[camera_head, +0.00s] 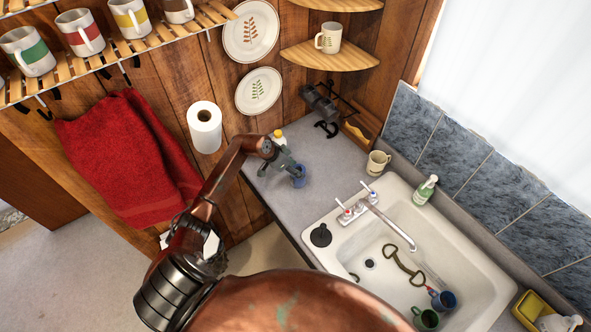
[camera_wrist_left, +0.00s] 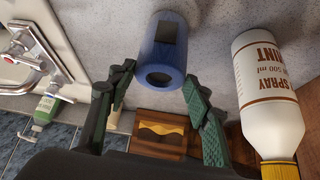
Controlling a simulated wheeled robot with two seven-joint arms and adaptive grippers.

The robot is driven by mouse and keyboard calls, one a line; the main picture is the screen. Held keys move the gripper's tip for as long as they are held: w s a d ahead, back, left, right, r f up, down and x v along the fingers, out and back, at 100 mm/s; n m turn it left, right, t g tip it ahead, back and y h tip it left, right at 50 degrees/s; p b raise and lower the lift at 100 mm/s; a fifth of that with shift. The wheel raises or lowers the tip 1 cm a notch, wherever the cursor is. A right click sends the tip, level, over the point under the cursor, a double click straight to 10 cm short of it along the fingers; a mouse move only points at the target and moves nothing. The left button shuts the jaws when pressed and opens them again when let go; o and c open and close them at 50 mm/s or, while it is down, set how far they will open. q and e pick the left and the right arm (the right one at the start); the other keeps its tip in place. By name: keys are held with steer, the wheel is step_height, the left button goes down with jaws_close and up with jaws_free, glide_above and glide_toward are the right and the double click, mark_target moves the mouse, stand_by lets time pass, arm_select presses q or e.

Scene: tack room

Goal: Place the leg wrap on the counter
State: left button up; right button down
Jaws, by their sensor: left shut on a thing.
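The leg wrap is a small blue roll with a dark patch and a hole in its end (camera_wrist_left: 166,51). In the head view the leg wrap (camera_head: 299,179) is at the left part of the grey counter (camera_head: 330,160). My left gripper (camera_head: 291,170) is shut on it; in the left wrist view the green-padded fingertips (camera_wrist_left: 157,78) are on either side of its near end. The wrap is on or just above the counter top; I cannot tell whether it touches. My right gripper is not in view.
Dark items on a rack (camera_head: 325,100) sit at the back. Counter between wrap and mug is clear.

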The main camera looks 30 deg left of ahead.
arm_select(q)
steer(key=o, duration=1.6)
steer(key=shift+f, duration=0.15)
steer(key=shift+c, duration=0.2)
